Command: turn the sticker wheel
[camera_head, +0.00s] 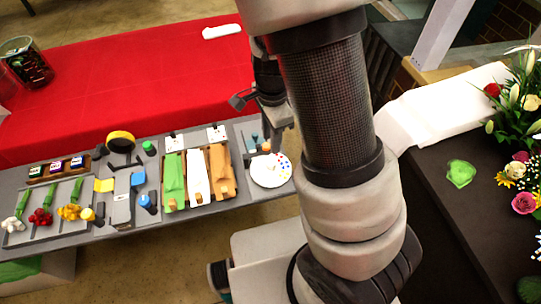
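The sticker wheel (270,171) is a white disc with small red, blue, green and yellow dots, lying at the right end of the grey work table. My gripper (275,140) points down just behind the wheel, near the table's right end. It appears apart from the wheel in this view. The fingers are small, dark and partly lost against the things behind them, so I cannot tell how far apart they are. My arm hides the area right of the wheel.
Left of the wheel, a wooden tray (164,208) holds green, white and tan wraps. A yellow tape roll (121,141) and flower bunches (69,212) are farther left. A red-covered table (120,85) stands behind; a dark counter (455,225) with flowers is right.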

